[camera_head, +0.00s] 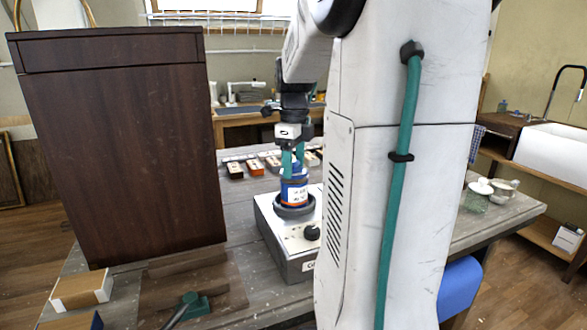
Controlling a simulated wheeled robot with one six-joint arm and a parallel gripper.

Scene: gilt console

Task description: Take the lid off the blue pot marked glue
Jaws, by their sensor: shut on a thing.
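The blue pot (294,192) stands upright in a dark round ring on top of a pale box-shaped device (279,232) with a black knob. A white and orange label is on its front, but I cannot read the writing. My gripper (293,157) points straight down over the pot. Its teal fingers are shut on the blue lid (294,173) at the pot's top. I cannot make out a gap between lid and pot. My arm hides part of the device's right side.
A tall dark wooden cabinet (125,150) stands on the left of the grey table (245,185). Several small blocks (254,166) lie behind the pot. White crockery (481,186) stands at the right end.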

